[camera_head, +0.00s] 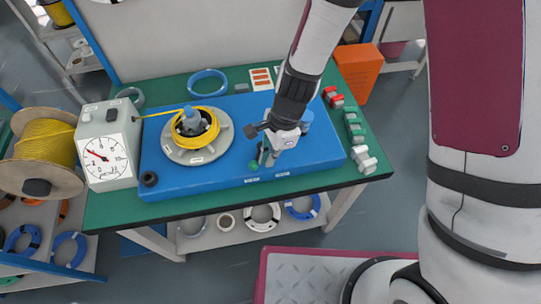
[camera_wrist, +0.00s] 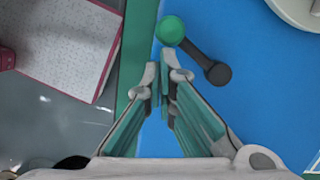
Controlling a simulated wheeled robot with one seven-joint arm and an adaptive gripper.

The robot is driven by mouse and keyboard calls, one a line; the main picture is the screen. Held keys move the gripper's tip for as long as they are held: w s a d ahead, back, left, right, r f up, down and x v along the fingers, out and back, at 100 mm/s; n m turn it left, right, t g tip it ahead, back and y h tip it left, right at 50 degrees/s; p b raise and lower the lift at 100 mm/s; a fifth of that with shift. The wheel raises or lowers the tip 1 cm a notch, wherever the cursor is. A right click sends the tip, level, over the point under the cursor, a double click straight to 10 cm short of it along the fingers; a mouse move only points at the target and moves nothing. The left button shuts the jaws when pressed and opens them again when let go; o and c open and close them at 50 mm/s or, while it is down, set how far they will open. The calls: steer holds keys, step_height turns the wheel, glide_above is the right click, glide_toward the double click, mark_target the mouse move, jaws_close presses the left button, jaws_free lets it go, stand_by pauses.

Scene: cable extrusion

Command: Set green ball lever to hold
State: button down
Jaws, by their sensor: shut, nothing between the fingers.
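The green ball lever (camera_wrist: 171,30) shows in the wrist view as a green ball on a short dark arm that runs to a dark round pivot on the blue base plate. In the head view its green ball (camera_head: 254,165) is near the front edge of the blue base (camera_head: 215,180). My gripper (camera_wrist: 163,76) is shut and empty, its fingertips just below the ball in the wrist view. I cannot tell whether they touch it. In the head view my gripper (camera_head: 266,157) is beside the ball and partly hides the lever's arm. Small labels (camera_head: 282,175) on the front edge are unreadable.
A turntable (camera_head: 170,155) with a yellow cable coil stands on the blue base to the left. A dial gauge box (camera_head: 108,160) and a yellow cable spool (camera_head: 45,143) are further left. Grey, green and red blocks (camera_head: 355,135) line the green table's right side.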

steer(key=shift+w+d, duration=0.1)
steer(key=shift+w+d+r, duration=0.1)
steer(key=shift+d, duration=0.2)
steer(key=d, duration=0.1)
steer(key=w+d, duration=0.1)
steer(key=shift+d+r+p, duration=0.3)
steer(key=shift+d+p, duration=0.05)
steer(key=v, duration=1)
steer(key=shift+d+r, duration=0.1)
steer(key=s+d+r+n+t, duration=0.35)
steer(key=d+r+n, duration=0.4)
steer(key=r, duration=0.75)
steer(key=s+d+r+n+t+h, duration=0.2)
steer(key=s+d+r+n, duration=0.3)
steer(key=s+d, duration=0.5)
steer(key=shift+s+r+t+h, duration=0.35)
steer(key=shift+s+r, duration=0.35)
steer(key=shift+r, duration=0.25)
